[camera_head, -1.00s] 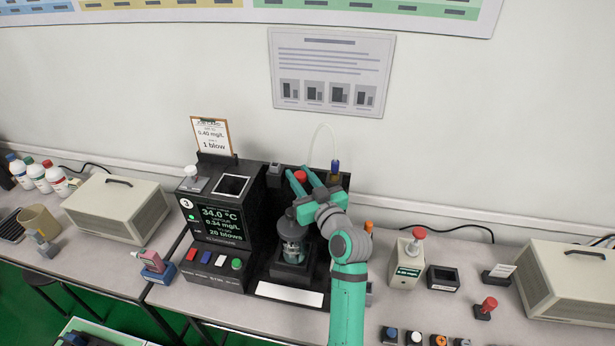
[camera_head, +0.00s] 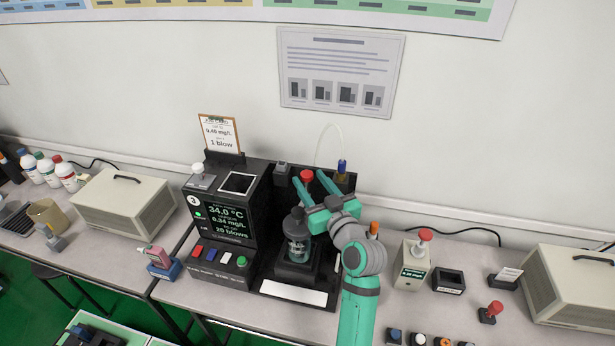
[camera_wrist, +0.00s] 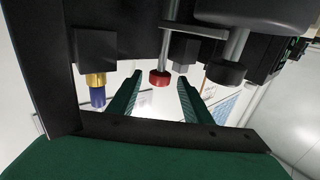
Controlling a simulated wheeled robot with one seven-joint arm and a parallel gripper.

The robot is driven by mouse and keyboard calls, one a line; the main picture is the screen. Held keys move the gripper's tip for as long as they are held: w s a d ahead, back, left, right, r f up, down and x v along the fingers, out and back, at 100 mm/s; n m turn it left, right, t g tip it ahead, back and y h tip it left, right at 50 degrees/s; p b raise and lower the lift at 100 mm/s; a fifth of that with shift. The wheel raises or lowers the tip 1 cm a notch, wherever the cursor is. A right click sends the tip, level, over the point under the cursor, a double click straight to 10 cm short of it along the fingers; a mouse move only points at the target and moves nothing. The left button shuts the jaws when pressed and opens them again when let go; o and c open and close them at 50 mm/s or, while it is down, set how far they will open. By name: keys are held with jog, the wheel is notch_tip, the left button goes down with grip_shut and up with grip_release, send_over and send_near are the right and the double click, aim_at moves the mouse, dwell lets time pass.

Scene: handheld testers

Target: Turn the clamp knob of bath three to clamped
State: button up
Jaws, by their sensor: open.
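Bath three (camera_head: 222,208) is the black unit marked 3, with a lit screen reading 34.0 °C and 20 blows. To its right is a glass vessel (camera_head: 298,246) on a black stand. A red knob (camera_head: 306,176), seemingly the clamp knob, sits at the top behind the vessel. My gripper (camera_head: 308,173) is open there, its teal fingers pointing at the knob. In the wrist view the red knob (camera_wrist: 160,79) shows between the spread finger tips (camera_wrist: 160,75), with gaps on both sides. I cannot tell the knob's turned position.
A blue-topped brass fitting (camera_head: 341,167) with a thin tube stands just right of my gripper; it also shows in the wrist view (camera_wrist: 97,91). A clipboard (camera_head: 219,133) stands behind the unit. A red-topped tester (camera_head: 413,262) and a beige box (camera_head: 572,287) stand further right.

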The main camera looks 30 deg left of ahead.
jog(key=v, duration=0.7)
jog(key=shift+s+d, duration=0.2)
jog(key=shift+d, duration=0.05)
jog(key=shift+c, duration=0.3)
